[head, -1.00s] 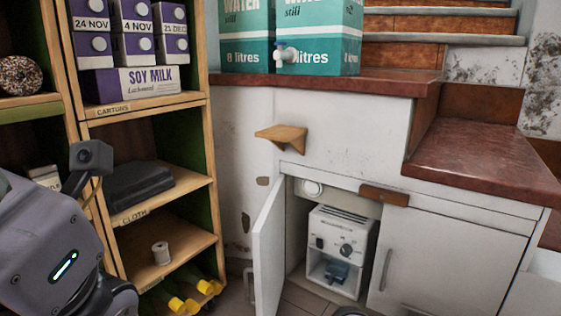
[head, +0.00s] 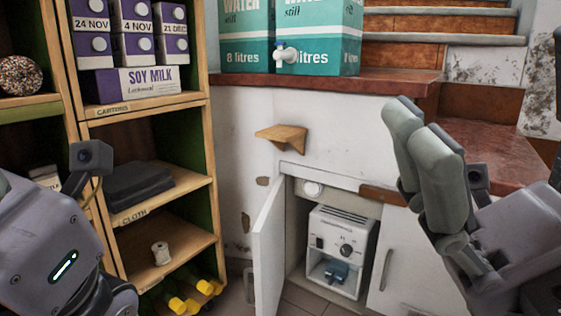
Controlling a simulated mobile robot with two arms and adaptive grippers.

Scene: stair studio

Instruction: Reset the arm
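My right gripper (head: 424,128) is in the head view at the right, its two grey-green finger pads pointing up. It is in front of the white cabinet and the dark red counter, and I see nothing held in it. The pads overlap in this view, so I cannot tell whether they are apart or together. My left arm (head: 50,245) is at the lower left in front of the shelves. Its gripper fingers are outside the picture.
A wooden shelf unit (head: 160,220) with cartons, dark cloth and a spool stands at the left. The white cabinet door (head: 268,255) is open, showing a white device (head: 335,228) inside. A small wooden bracket (head: 281,136) juts from the wall. Water boxes (head: 318,40) stand on the counter (head: 320,88).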

